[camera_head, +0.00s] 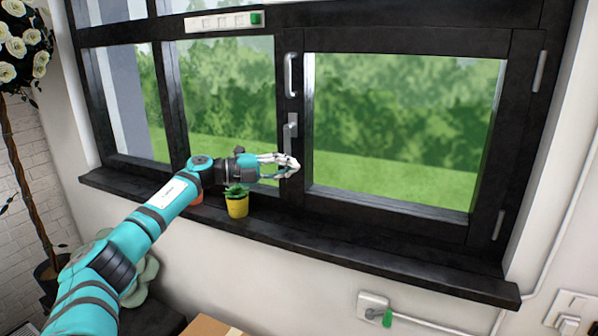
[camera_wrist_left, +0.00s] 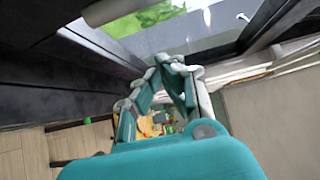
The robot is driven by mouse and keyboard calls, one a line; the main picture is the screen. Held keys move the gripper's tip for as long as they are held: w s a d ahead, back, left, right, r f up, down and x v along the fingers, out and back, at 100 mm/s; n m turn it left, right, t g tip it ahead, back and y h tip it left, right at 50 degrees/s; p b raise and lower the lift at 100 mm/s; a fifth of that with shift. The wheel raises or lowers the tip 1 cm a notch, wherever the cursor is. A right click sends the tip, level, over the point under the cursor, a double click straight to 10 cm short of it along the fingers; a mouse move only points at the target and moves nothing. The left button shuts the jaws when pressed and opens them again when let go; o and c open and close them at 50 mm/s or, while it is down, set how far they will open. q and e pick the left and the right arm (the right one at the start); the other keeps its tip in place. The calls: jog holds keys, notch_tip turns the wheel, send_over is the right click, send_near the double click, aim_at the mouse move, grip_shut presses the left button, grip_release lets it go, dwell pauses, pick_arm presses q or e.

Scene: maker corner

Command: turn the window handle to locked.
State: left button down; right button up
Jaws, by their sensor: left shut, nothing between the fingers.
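The window handle (camera_head: 291,128) is a grey lever on the dark frame post left of the right-hand pane. Its lever points downward, and its lower end is close to or behind my fingers. My left gripper (camera_head: 291,164) is at the lower end of the lever, with its fingers shut and empty. I cannot tell whether it touches the lever. The closed fingers also show in the left wrist view (camera_wrist_left: 178,66). A pale grey bar (camera_wrist_left: 112,9) crosses the top of that view; I cannot tell whether it is the handle. My right gripper is not in view.
A second, bar-shaped grey pull (camera_head: 290,75) sits above the handle. A yellow pot with a plant (camera_head: 237,205) stands on the dark windowsill (camera_head: 380,255) just below my left wrist. An orange pot is partly hidden behind my arm. The sill to the right is clear.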

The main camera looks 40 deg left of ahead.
pick_arm(q)
jog(key=a+b+v, duration=0.1)
jog(key=b+v, duration=0.1)
jog(key=v, duration=0.5)
jog(key=shift+w+f, duration=0.4)
jog(key=shift+f, duration=0.25)
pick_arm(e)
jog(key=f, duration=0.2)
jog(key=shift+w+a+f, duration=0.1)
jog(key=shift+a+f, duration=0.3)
pick_arm(q)
jog(key=shift+r, duration=0.1)
jog(key=shift+s, duration=0.1)
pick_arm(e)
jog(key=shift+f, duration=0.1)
